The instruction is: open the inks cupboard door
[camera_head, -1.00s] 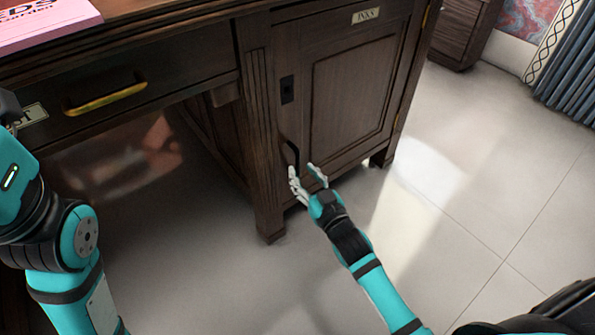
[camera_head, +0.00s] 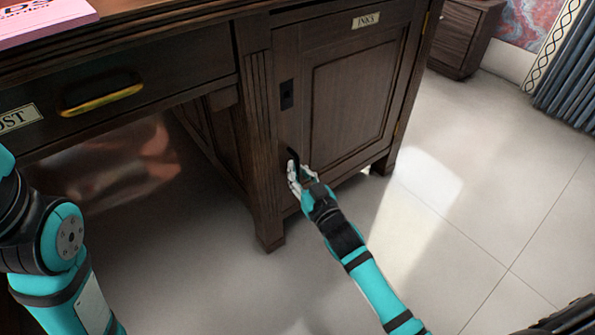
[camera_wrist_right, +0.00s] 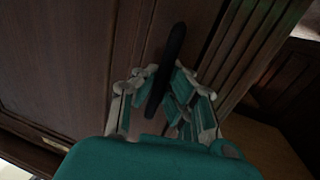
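The inks cupboard door (camera_head: 352,100) is dark panelled wood, with an INKS label (camera_head: 365,19) at its top. It looks closed in its frame. Its dark curved handle (camera_head: 293,156) is low on the door's left side; it also shows in the right wrist view as a dark bar (camera_wrist_right: 174,45). My right gripper (camera_head: 300,172) is at the handle; in the right wrist view (camera_wrist_right: 163,76) the fingertips are on both sides of the bar and appear closed against it. The fingers hide the handle's lower part. My left arm shows at the left edge; its gripper is out of view.
A dark lock plate (camera_head: 287,94) sits above the handle. A drawer with a brass pull (camera_head: 102,97) is at the left, and a pink box (camera_head: 40,18) lies on the desktop. The tiled floor (camera_head: 470,210) before and right of the door is clear.

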